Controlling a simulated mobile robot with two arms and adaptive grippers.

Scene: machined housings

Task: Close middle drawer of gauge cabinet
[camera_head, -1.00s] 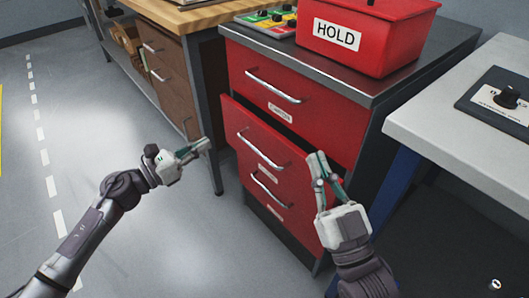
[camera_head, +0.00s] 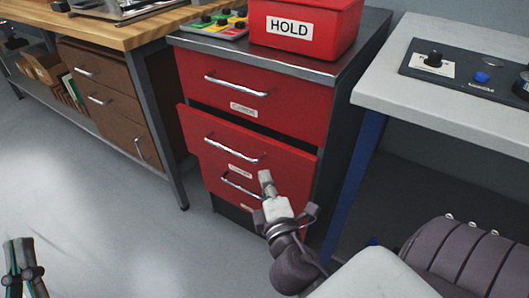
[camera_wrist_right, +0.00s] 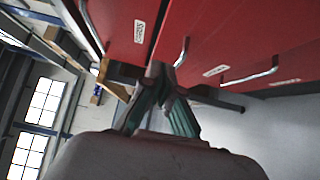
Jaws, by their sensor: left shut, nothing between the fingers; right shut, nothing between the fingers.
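The red gauge cabinet (camera_head: 255,85) stands in the middle of the head view. Its middle drawer (camera_head: 285,155) sticks out a little, with a dark gap above its front at the right. The middle drawer has a silver bar handle (camera_head: 230,150). My right gripper (camera_head: 265,176) is shut and empty, in front of the drawer's lower right part; I cannot tell whether it touches. In the right wrist view its fingertips (camera_wrist_right: 160,72) overlap the red middle drawer front (camera_wrist_right: 205,40). My left gripper (camera_head: 22,245) is shut and empty at the lower left, away from the cabinet.
The top drawer (camera_head: 290,95) looks shut. A red HOLD bin (camera_head: 335,30) and a tray of coloured parts (camera_head: 215,24) stand on the cabinet. A wooden bench (camera_head: 120,35) is left, a grey table (camera_head: 470,90) right. The floor (camera_head: 100,190) at left is clear.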

